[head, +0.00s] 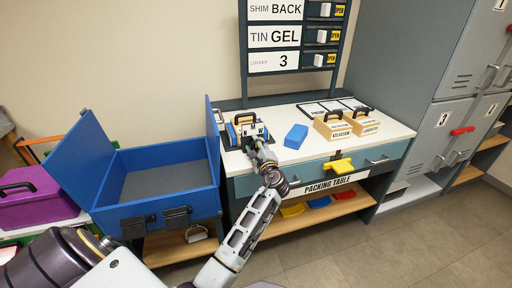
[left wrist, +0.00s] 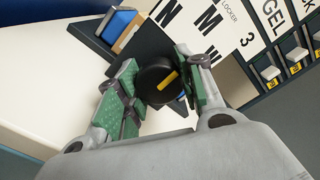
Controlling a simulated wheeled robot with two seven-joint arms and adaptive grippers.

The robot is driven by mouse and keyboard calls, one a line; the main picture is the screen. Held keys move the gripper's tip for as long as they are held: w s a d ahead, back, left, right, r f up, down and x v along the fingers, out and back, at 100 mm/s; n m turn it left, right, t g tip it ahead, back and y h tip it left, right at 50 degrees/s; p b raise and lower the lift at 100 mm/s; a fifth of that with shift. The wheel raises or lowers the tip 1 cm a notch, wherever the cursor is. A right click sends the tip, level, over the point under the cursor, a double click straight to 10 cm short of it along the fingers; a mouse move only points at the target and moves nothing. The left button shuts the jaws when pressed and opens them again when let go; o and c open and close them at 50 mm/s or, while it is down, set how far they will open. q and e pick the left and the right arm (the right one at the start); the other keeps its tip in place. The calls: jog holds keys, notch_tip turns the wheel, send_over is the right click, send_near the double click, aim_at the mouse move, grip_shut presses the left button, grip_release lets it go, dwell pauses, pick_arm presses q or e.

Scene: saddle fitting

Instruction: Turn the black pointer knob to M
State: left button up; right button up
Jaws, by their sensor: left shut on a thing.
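The black pointer knob (left wrist: 156,84) with a yellow pointer bar shows in the left wrist view, between my fingers. Its bar slants up to the right, toward the side with the letters M (left wrist: 207,20) and W (left wrist: 212,57); I cannot tell exactly which it lines up with. The letter N (left wrist: 167,12) is farther left. My left gripper (left wrist: 158,88) is shut on the knob, its green pads on either side. In the head view my left gripper (head: 250,133) is at the left of the packing table and hides the knob. My right gripper is in neither view.
The packing table (head: 226,186) carries a blue block (head: 296,136) and two tan boxes (head: 331,126) to the right. An open blue chest (head: 158,202) stands close at left. A sign rack (head: 272,37) rises behind. Grey lockers (head: 445,120) stand at right.

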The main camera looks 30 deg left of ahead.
pick_arm(q)
jog(key=shift+f, duration=0.1)
jog(key=o, duration=1)
jog(key=shift+m, duration=0.6)
jog(key=shift+m+p, duration=0.55)
jog(key=shift+m, duration=0.15)
jog(key=shift+m+p, duration=0.35)
jog(key=shift+m, duration=3.95)
jog(key=shift+m+b, duration=0.35)
jog(key=shift+m, duration=0.15)
